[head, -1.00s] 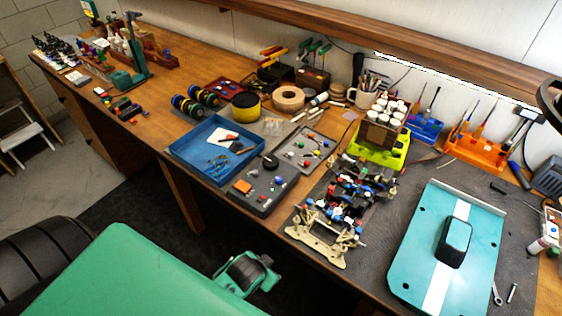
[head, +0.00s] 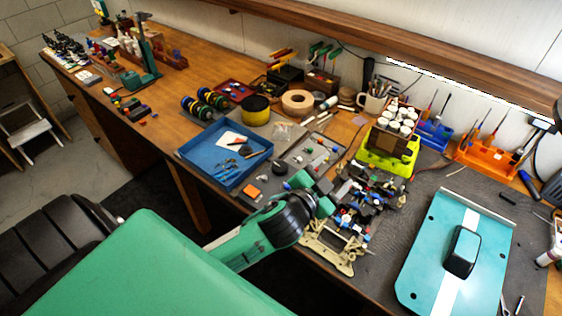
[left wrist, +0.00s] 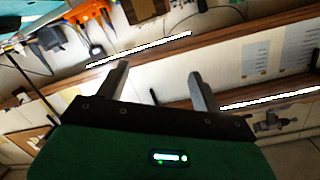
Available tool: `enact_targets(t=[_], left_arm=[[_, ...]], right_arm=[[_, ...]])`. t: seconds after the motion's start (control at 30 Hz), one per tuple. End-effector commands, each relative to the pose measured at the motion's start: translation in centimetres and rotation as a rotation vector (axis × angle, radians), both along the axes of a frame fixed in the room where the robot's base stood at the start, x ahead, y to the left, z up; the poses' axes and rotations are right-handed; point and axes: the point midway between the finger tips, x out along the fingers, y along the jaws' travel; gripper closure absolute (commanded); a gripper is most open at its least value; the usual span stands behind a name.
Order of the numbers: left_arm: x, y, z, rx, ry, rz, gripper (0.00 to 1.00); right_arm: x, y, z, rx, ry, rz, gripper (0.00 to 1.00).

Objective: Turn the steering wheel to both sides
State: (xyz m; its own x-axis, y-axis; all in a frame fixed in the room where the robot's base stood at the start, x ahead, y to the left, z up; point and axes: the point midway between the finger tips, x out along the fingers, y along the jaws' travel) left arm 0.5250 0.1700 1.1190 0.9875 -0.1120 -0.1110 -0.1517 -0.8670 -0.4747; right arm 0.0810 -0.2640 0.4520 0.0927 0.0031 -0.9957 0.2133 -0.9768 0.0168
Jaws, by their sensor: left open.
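The RC racecar chassis (head: 375,192) lies on the grey mat, with blue, red and black parts and a beige end (head: 330,245) toward the table's front edge. I cannot make out a steering wheel on it. My left gripper (head: 312,187) is over the near-left side of the chassis and hides part of it. In the left wrist view its two grey fingers (left wrist: 158,72) stand apart with nothing between them, facing the wall and shelf. I cannot tell whether the gripper touches the chassis. My right gripper is not in view.
A teal body shell (head: 430,265) with a white stripe lies right of the chassis. A lime-green rack (head: 385,163) of white-capped bottles stands behind it. A blue tray (head: 190,152) and a grey parts tray (head: 300,150) lie to the left. An orange tool holder (head: 490,160) stands at the back.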

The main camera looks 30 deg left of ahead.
Motion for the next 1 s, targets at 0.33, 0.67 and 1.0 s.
enact_targets(t=[0.33,0.67,1.0], left_arm=[[2.5,-10.4,10.2,0.329,-0.628,-0.546,0.33],[0.9,-13.7,6.1,0.821,-0.805,-1.189,0.33],[4.4,-0.4,-2.0,1.422,-0.343,-1.732,0.33]], right_arm=[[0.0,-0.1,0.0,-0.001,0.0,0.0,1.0],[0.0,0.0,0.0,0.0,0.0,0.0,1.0],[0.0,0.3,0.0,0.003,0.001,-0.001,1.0]])
